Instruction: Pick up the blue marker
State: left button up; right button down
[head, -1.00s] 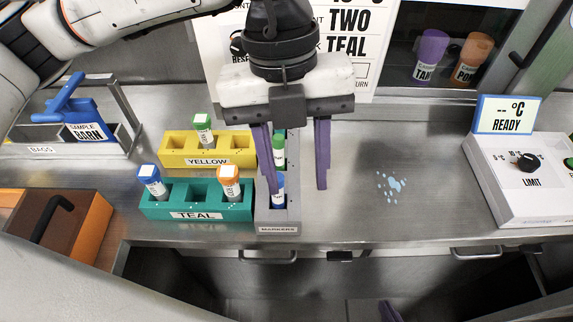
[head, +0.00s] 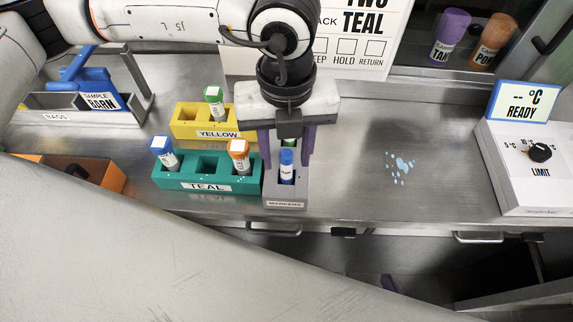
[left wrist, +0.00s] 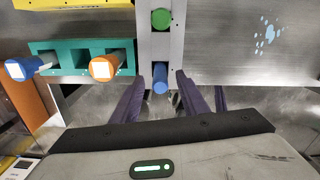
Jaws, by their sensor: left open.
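The blue marker (head: 287,173) stands upright in the front slot of the grey marker rack (head: 286,204). Its blue cap shows in the left wrist view (left wrist: 160,77). My left gripper (head: 289,158) is open above the rack, with its purple fingers on either side of the blue marker. In the left wrist view its fingers (left wrist: 160,98) flank the cap with gaps on both sides. A green marker (left wrist: 161,18) stands behind the blue one, mostly hidden in the head view.
A teal rack (head: 207,187) with blue-capped and orange-capped tubes stands just left of the marker rack. A yellow rack (head: 185,131) with a green-capped tube is behind it.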

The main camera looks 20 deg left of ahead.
pick_arm(q)
jog(key=shift+f, duration=0.1)
grip_shut()
